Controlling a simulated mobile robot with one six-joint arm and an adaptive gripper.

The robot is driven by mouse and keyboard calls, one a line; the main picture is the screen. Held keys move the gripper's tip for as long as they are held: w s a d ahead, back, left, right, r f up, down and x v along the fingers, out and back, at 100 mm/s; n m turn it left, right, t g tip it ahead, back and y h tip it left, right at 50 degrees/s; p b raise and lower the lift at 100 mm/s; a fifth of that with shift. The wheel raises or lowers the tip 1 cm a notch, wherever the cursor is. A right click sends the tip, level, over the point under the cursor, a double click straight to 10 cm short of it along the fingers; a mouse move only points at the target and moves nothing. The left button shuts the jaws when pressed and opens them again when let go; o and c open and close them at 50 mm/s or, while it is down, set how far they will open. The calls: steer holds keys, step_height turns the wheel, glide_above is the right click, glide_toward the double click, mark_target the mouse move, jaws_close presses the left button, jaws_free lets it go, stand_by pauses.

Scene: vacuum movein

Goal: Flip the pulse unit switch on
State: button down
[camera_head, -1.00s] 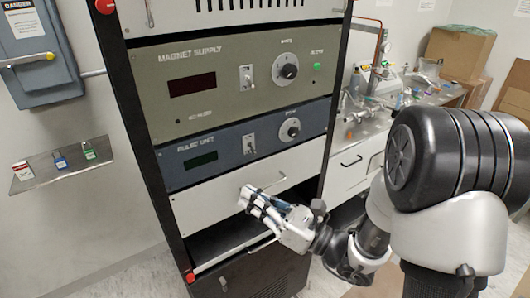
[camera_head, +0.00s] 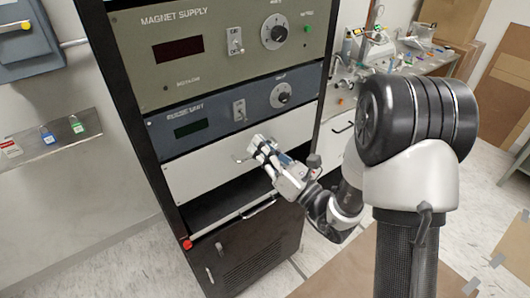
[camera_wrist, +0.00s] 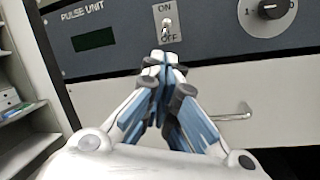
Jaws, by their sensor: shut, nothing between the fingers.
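The pulse unit (camera_head: 215,125) is the blue-grey panel in the rack, below the magnet supply. Its switch (camera_head: 240,111) is a small toggle on a light plate, left of the round knob. In the wrist view the pulse unit switch (camera_wrist: 166,27) has ON printed above and OFF below; I cannot tell surely which way the lever points. My gripper (camera_head: 256,146) is shut and empty, in front of the white panel below the unit. In the wrist view my gripper's fingertips (camera_wrist: 163,60) show just below the switch plate, seemingly apart from it.
The magnet supply (camera_head: 190,75), with a similar switch (camera_head: 235,42), is above. The pulse unit's knob (camera_head: 280,95) is to the right of its switch. Below is a white panel with a handle (camera_wrist: 235,112). A shelf with padlocks (camera_head: 48,140) is on the left wall.

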mark_target(244, 117)
steer(key=x, duration=0.6)
steer(key=shift+b, duration=0.3)
steer(key=shift+d, duration=0.1)
steer(key=shift+d+r+g+h+p, duration=0.1)
steer(key=shift+r+g+h+p, duration=0.2)
steer(key=shift+p, duration=0.6)
steer(key=shift+s+f, duration=0.1)
steer(key=shift+s, duration=0.05)
steer(key=shift+g+h+p, duration=0.3)
steer(key=shift+p, duration=0.15)
